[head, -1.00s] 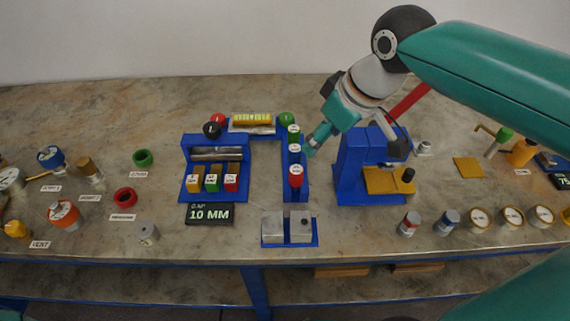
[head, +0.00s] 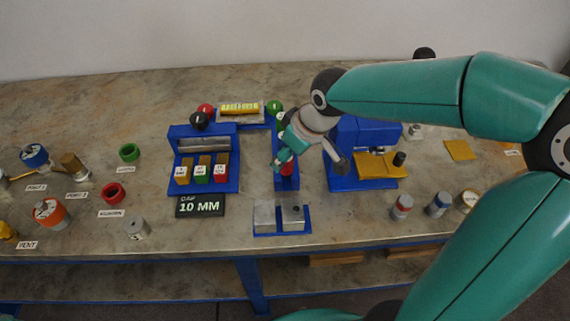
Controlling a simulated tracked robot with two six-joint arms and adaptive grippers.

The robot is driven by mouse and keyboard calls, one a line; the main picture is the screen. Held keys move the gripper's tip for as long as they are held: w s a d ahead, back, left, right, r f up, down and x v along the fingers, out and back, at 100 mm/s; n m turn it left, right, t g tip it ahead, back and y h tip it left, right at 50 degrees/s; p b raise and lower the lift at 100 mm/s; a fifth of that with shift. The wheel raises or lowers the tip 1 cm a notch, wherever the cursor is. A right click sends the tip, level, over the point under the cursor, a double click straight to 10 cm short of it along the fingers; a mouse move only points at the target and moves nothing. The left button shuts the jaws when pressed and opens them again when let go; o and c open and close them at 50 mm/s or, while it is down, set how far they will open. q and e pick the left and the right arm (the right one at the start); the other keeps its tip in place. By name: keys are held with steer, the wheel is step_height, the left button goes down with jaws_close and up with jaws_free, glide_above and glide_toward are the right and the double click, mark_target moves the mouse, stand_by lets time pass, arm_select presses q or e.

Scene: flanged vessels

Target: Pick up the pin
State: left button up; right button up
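No object is clearly readable as the pin. A narrow blue rack (head: 293,184) in the middle of the bench holds small upright colored pieces with pale tops. My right gripper (head: 279,166) is directly over this rack and hides most of them. A red piece (head: 287,169) shows just under its fingertips; I cannot tell whether they touch it. The gripper points down and left, and its finger opening is too small and covered to judge. My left gripper is not in view.
Right is a blue stand (head: 350,134). Two metal blocks (head: 264,216) sit in front. Cups and jars stand at both sides. Bare bench lies behind the fixtures.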

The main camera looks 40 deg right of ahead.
steer(key=shift+x, duration=1.25)
jaws_close()
steer(key=shift+w+r, duration=0.1)
steer(key=shift+r, duration=0.05)
